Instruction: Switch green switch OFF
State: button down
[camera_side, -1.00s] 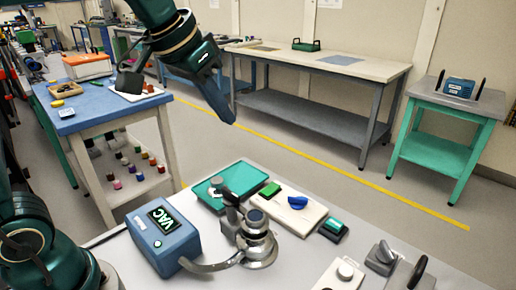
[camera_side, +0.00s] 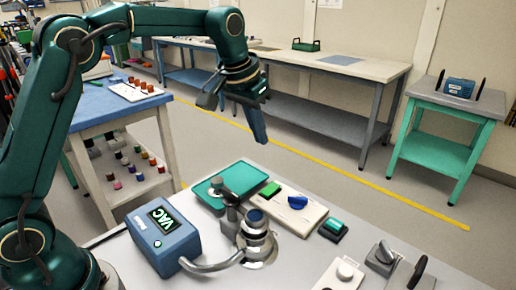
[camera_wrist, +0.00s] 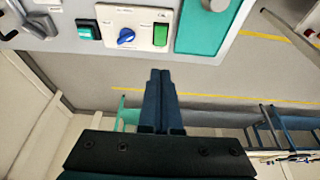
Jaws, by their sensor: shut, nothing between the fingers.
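A white panel (camera_side: 287,212) on the near table carries a green rocker switch (camera_side: 270,189) and a blue rotary knob (camera_side: 297,202). In the wrist view the green switch (camera_wrist: 160,35) is at the panel's right end, beside the blue knob (camera_wrist: 126,37). I cannot read its ON or OFF position. A separate teal-green switch block (camera_side: 333,229) sits to the right of the panel. My gripper (camera_side: 263,139) is shut and empty, in the air above and behind the panel, apart from the switch. Its closed fingers (camera_wrist: 160,74) show just below the green switch in the wrist view.
A teal tray (camera_side: 238,170) lies left of the panel. A blue VAC box (camera_side: 165,236) with a hose and a metal vacuum fitting (camera_side: 258,246) stand in front. A white-knobbed plate (camera_side: 343,274) and grey levers (camera_side: 383,256) are at right. The air around the gripper is free.

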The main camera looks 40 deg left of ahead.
aim_at(273, 185)
jog(key=x, duration=1.3)
jog(key=shift+s+f, duration=0.25)
jog(key=shift+f, duration=0.3)
jog(key=shift+w+f, duration=0.15)
jog(key=shift+f, duration=0.1)
jog(key=shift+s, duration=0.9)
jog(key=shift+r, duration=0.1)
